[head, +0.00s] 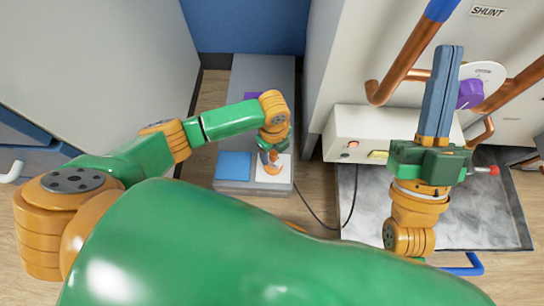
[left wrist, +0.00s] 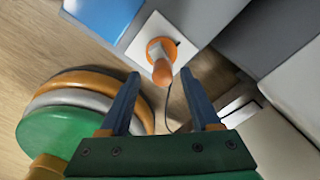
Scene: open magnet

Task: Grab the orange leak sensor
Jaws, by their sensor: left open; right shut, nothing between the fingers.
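The orange leak sensor (head: 273,170) sits on a white square at the near end of a grey platform in the head view, partly covered by my left gripper. In the left wrist view the sensor (left wrist: 161,48) shows a round orange base and a rounded stem that points toward the camera. My left gripper (left wrist: 160,74) is open, with the stem between the lines of its two blue fingers and no visible contact. In the head view the left gripper (head: 268,153) points down over the sensor. My right gripper (head: 450,50) is shut and empty, pointing away at the right.
A blue square (head: 233,166) lies left of the white one on the grey platform (head: 262,75). A dark cable runs right from the platform to a white box (head: 345,122). Copper pipes (head: 412,55) and a purple knob (head: 470,94) are close to the right gripper. A metal tray (head: 490,215) lies below.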

